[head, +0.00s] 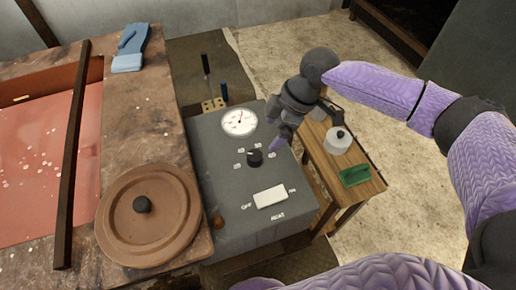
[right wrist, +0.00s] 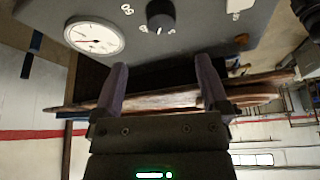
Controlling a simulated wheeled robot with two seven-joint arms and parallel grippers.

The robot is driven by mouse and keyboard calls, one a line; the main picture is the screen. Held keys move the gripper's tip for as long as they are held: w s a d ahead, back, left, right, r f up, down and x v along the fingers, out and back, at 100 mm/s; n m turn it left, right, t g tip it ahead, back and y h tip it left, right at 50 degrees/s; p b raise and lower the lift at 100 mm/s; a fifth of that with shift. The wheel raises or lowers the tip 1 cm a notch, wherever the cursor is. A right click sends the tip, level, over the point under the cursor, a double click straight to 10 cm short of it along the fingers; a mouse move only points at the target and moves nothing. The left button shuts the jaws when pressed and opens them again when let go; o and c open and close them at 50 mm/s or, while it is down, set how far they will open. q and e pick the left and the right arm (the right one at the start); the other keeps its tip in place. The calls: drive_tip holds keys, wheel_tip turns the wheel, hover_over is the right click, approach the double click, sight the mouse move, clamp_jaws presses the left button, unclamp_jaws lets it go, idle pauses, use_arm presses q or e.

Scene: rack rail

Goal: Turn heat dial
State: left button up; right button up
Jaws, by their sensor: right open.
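The heat dial (head: 254,157) is a small black round knob on the sloped top of a grey control box (head: 228,185), with small white marks around it. In the right wrist view the dial (right wrist: 160,14) is beyond the fingertips, near the top edge. My right gripper (head: 279,139) is just right of the dial and above the box, apart from the knob. In the right wrist view its two purple fingers (right wrist: 163,78) are spread with nothing between them. My left gripper is not in view.
A white gauge (head: 239,122) is above the dial. A white OFF/ON switch (head: 270,196) marked HEAT is below it. A brown round lid (head: 148,213) lies on the left worktop. A wooden side table (head: 346,160) holds a white pot (head: 337,142) and a green block (head: 354,175).

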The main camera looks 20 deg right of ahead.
sight(256, 155)
drive_tip(key=b+x, duration=0.3)
drive_tip(key=x, duration=0.6)
drive_tip(key=shift+a, duration=0.1)
drive_tip(key=shift+a+f, duration=0.15)
drive_tip(key=shift+f, duration=0.1)
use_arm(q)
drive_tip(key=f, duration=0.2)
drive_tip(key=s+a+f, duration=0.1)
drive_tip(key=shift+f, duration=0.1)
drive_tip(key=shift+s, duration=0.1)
